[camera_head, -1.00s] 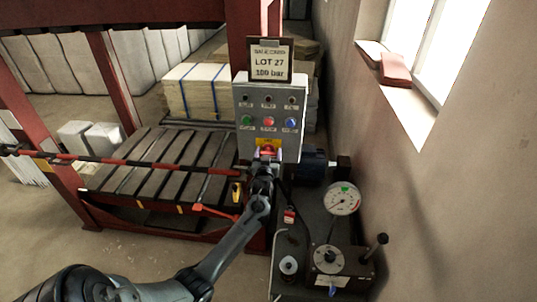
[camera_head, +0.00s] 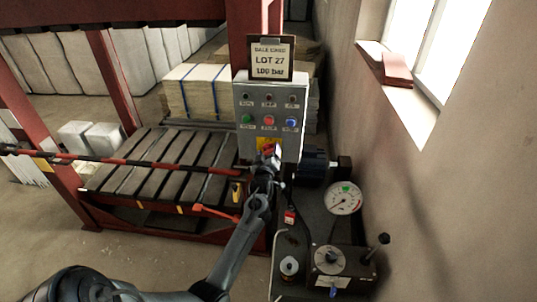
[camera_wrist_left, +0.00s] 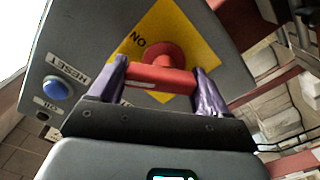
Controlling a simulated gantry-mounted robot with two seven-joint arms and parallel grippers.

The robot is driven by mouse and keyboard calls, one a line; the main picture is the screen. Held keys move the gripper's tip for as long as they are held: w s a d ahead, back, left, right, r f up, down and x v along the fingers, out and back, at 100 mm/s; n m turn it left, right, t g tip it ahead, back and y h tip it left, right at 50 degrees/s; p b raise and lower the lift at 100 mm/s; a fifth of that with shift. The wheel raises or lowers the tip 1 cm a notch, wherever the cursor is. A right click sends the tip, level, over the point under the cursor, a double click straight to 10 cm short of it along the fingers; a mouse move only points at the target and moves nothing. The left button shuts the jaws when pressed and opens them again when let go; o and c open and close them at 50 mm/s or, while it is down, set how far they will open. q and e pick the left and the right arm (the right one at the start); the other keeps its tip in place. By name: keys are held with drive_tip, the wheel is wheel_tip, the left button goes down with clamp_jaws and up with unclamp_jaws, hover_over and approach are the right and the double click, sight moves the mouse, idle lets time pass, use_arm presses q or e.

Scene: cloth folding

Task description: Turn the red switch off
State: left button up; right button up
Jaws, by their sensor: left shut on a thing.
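The red switch (camera_head: 271,150) is a rotary handle on a yellow plate (camera_head: 261,143), low on the grey control box (camera_head: 243,148). In the left wrist view the red switch (camera_wrist_left: 160,77) is a bar with a round hub on the yellow plate (camera_wrist_left: 201,42), beside the word ON. My left gripper (camera_head: 266,158) is in front of it and hides part of it. In the wrist view its two purple-grey fingers (camera_wrist_left: 161,84) are closed on the bar's ends. The box and plate look tilted against the bar there. My right gripper is not in view.
Green (camera_head: 247,119), red (camera_head: 268,120) and blue (camera_head: 291,122) buttons sit above the switch. A sign (camera_head: 270,60) reads LOT 27, 100 bar. A pressure gauge (camera_head: 343,198) and a pump unit with a lever (camera_head: 340,262) stand at right. A slatted press bed (camera_head: 165,150) is at left.

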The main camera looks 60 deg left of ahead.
use_arm(q)
drive_tip(key=n+b, duration=0.1)
drive_tip(key=n, duration=0.5)
drive_tip(key=shift+s+f+n+b, duration=0.1)
drive_tip(key=shift+f+n+b, duration=0.05)
drive_tip(key=shift+n+b, duration=0.2)
drive_tip(key=shift+s+a+n+b, duration=0.15)
drive_tip(key=shift+n+b, duration=0.5)
drive_tip(key=shift+n, duration=1.5)
drive_tip(key=o, duration=1)
drive_tip(key=shift+c, duration=0.2)
